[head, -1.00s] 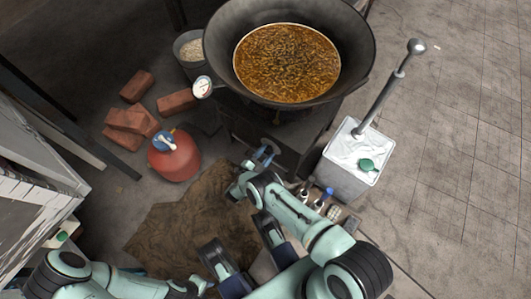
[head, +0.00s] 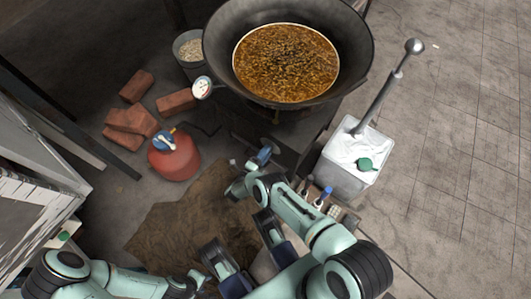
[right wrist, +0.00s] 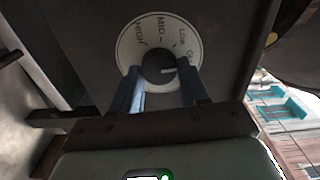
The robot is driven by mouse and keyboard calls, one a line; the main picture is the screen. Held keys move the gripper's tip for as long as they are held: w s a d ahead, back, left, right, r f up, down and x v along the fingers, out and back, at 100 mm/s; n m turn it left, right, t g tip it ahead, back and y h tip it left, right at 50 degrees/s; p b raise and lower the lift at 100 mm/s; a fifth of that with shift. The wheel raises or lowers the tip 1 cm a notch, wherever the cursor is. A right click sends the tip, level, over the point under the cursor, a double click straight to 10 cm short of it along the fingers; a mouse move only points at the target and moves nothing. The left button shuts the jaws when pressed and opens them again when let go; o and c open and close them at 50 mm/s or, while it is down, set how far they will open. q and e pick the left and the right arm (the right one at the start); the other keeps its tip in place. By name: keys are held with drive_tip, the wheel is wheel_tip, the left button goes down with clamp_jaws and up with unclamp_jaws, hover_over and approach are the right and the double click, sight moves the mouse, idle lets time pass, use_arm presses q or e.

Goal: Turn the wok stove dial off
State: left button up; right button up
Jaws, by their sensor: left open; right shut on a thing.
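The wok (head: 215,60) sits on the dark stove (head: 290,150) and holds brown, bubbly liquid. In the right wrist view the stove's round white dial plate (right wrist: 130,45) is marked HIGH, MID and LOW, with a partly hidden mark beyond LOW. The black dial knob (right wrist: 156,66) has a white pointer aimed right, past LOW. My right gripper (right wrist: 162,92) is shut on the knob, one blue finger on each side; it also shows at the stove front in the head view (head: 264,157). My left gripper (head: 200,283) is low in the head view, open and away from the stove.
A red gas canister (head: 174,156) and several bricks (head: 130,120) lie left of the stove. A grey bucket (head: 188,50) stands behind. A white-topped container (head: 345,165) with a metal-handled tool stands to the right. The tiled floor at right is clear.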

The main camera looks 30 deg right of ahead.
use_arm(q)
drive_tip(key=shift+w, duration=0.15)
use_arm(e)
drive_tip(key=shift+a+m, duration=0.1)
drive_tip(key=shift+m, duration=0.4)
drive_tip(key=o, duration=1)
drive_tip(key=shift+o, duration=0.2)
use_arm(q)
drive_tip(key=shift+w+d+r+t+p, duration=0.15)
drive_tip(key=shift+w+r+t+p, duration=0.25)
drive_tip(key=shift+w, duration=0.3)
use_arm(e)
drive_tip(key=v, duration=1.3)
drive_tip(key=shift+a, duration=0.2)
drive_tip(key=shift+s, duration=0.1)
